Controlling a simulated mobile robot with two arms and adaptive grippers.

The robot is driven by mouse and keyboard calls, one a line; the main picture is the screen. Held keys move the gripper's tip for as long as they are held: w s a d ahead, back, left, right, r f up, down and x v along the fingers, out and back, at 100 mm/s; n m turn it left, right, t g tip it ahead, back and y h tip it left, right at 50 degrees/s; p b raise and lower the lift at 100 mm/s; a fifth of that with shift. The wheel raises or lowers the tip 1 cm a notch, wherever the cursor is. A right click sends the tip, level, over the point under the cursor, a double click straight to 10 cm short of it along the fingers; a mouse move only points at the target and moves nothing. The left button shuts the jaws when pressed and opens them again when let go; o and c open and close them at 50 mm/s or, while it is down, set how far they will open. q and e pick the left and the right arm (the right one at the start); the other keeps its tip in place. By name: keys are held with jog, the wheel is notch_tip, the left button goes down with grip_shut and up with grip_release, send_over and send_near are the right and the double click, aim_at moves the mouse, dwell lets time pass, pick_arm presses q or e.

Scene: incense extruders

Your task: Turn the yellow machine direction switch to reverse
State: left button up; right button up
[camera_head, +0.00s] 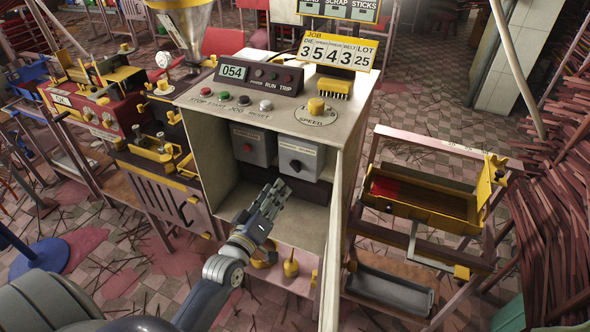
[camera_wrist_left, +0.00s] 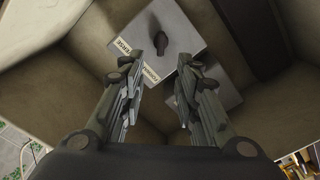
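The direction switch is a dark rotary knob (camera_head: 296,165) on a grey box (camera_head: 300,148) inside the open cabinet, under the control panel. My right gripper is not in view.
A second grey box with a red button (camera_head: 248,147) hangs left of the switch box. The cabinet walls and its open door (camera_head: 332,250) bound the space around my left arm. A yellow tray stand (camera_head: 425,205) stands right; red machinery (camera_head: 90,118) stands left.

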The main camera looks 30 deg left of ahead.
aim_at(292, 167)
pick_arm(q)
jog(key=w, duration=0.9)
jog(key=shift+w+a, duration=0.25)
jog(key=shift+a, duration=0.05)
grip_shut()
